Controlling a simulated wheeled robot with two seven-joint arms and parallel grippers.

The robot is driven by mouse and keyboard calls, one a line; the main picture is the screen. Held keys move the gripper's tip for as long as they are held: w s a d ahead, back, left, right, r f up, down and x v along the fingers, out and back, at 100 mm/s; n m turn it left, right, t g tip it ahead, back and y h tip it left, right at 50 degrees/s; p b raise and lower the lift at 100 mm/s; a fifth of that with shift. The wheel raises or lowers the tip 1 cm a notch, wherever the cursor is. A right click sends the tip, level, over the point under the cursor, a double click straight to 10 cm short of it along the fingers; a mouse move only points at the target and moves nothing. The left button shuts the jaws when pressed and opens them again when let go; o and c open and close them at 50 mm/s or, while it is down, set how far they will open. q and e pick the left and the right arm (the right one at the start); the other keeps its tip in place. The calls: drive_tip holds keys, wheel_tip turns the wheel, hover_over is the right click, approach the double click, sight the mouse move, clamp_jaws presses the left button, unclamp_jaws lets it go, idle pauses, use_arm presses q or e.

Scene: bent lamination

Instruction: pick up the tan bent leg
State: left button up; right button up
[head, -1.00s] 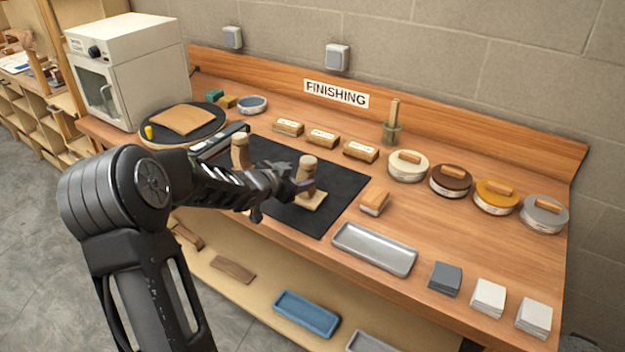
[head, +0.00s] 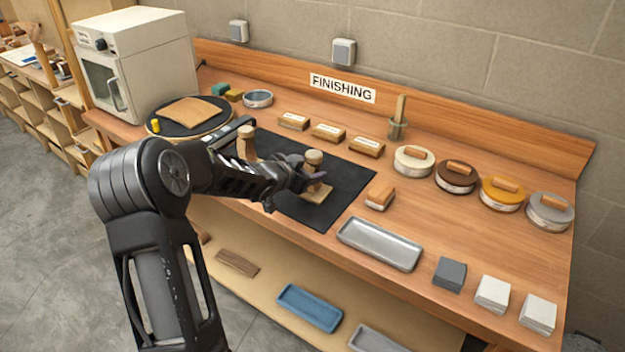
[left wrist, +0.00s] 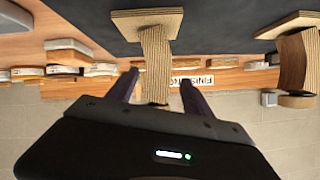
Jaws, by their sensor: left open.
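A tan bent leg (head: 314,159) with a square foot stands on the black mat (head: 345,190). In the left wrist view, which is upside down, the leg (left wrist: 156,50) shows layered edges and its foot at the top. My left gripper (head: 312,180) is open at the leg and partly hides it in the head view. In the left wrist view the two fingers (left wrist: 158,80) lie one to each side of the leg's far end, with no clear contact. A second bent wooden piece (head: 246,145) stands farther left on the mat, also seen in the wrist view (left wrist: 297,55). My right gripper is not in view.
A sanding block (head: 380,195) and a grey tray (head: 379,244) lie right of the mat. Several round tins, one of them white (head: 413,161), and labelled blocks (head: 328,132) line the back. A white oven (head: 135,65) stands at the left. The mat's front right is clear.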

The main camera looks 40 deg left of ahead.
use_arm(q)
drive_tip(key=x, duration=0.4)
drive_tip(key=shift+w+d+p, duration=0.15)
drive_tip(key=shift+w+p, duration=0.1)
drive_tip(key=shift+p, duration=0.05)
drive_tip(key=shift+c, duration=0.4)
clamp_jaws()
idle(0.3)
